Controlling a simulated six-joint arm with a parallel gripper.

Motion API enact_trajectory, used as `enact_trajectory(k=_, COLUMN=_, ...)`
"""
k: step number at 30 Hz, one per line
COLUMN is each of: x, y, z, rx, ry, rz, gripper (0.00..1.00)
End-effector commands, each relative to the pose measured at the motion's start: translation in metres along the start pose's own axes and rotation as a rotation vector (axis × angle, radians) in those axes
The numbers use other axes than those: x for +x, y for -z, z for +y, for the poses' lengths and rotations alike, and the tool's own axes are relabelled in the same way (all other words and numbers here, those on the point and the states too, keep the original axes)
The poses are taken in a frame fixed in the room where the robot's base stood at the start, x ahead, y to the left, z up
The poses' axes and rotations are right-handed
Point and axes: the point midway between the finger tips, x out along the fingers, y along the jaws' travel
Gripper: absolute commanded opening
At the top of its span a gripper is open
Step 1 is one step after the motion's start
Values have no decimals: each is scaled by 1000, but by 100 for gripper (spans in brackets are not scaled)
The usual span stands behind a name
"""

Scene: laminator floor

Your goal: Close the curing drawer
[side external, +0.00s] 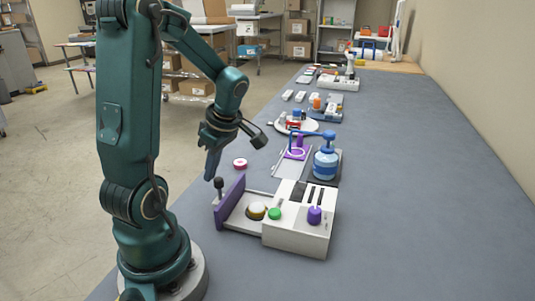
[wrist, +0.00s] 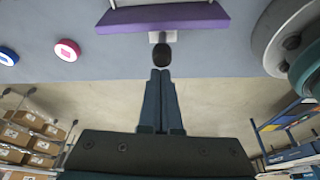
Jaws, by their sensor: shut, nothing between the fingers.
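The curing drawer stands open, pulled out to the left of a cream box (side external: 300,232) in the side view. Its purple front (side external: 231,205) faces left, and it also shows at the top of the wrist view (wrist: 165,19). A dark round knob (side external: 219,184) sticks out from the front; in the wrist view the knob (wrist: 161,54) is just ahead of my fingertips. A round white-and-amber piece (side external: 257,210) is in the drawer. My gripper (side external: 209,176) is shut and empty, pointing down beside the knob on its outer side. Whether it touches the knob I cannot tell.
A red-pink disc (side external: 240,164) lies behind the drawer. A blue pump bottle (side external: 326,162) stands behind the box. The bench (side external: 420,190) is clear to the right.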

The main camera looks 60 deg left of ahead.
Motion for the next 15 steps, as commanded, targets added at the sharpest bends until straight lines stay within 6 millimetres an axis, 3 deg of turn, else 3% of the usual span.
enact_trajectory(k=8, x=0, y=-1, z=0, rx=1, ry=0, rz=0, gripper=0)
enact_trajectory(k=15, x=-11, y=-30, z=6, rx=10, ry=-2, rz=-1, gripper=0)
